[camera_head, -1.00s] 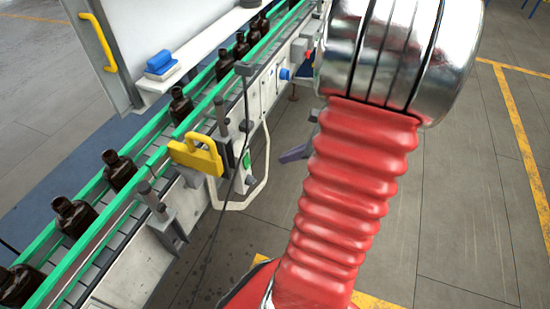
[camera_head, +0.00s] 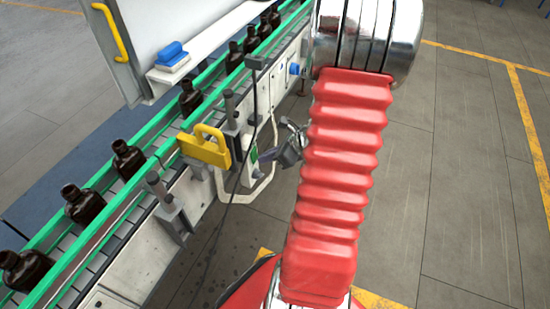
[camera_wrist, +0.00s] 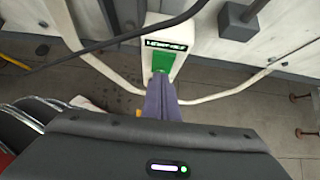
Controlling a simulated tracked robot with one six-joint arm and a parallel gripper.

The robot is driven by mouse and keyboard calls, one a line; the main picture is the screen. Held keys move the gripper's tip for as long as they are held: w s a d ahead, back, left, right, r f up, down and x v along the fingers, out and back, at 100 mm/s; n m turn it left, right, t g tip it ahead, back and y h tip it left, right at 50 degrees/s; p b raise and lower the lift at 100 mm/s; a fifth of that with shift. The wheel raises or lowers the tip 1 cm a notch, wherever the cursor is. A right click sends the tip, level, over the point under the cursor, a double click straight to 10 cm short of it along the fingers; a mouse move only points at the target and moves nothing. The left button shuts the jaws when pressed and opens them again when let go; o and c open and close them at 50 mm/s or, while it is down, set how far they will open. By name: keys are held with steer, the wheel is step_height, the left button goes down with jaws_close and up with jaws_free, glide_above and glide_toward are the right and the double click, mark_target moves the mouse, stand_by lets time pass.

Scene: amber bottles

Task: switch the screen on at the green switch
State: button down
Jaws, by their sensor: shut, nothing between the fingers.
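The green switch (camera_wrist: 164,57) sits on a pale box (camera_wrist: 157,27) below a dark lettered plate (camera_wrist: 167,43) in the wrist view. The switch also shows small in the head view (camera_head: 254,154), on the near side of the conveyor. My gripper (camera_wrist: 161,78) is shut and empty, its purple-grey fingertips at the lower edge of the switch. I cannot tell whether they touch it. In the head view my gripper (camera_head: 267,156) is just right of the switch, partly hidden by my red arm. I cannot make out a lit screen in either view.
A white tube guard (camera_head: 262,190) loops around the switch box. A yellow clamp-like part (camera_head: 205,147) and a dark cable (camera_head: 231,190) are close to its left. Several amber bottles (camera_head: 128,158) stand on the green-railed conveyor. Floor at the right is clear.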

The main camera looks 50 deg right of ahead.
steer(key=shift+w+a, duration=0.1)
steer(key=shift+w, duration=0.2)
steer(key=shift+w+f, duration=0.1)
steer(key=shift+r, duration=0.2)
stand_by(0.3)
steer(key=shift+r, duration=0.65)
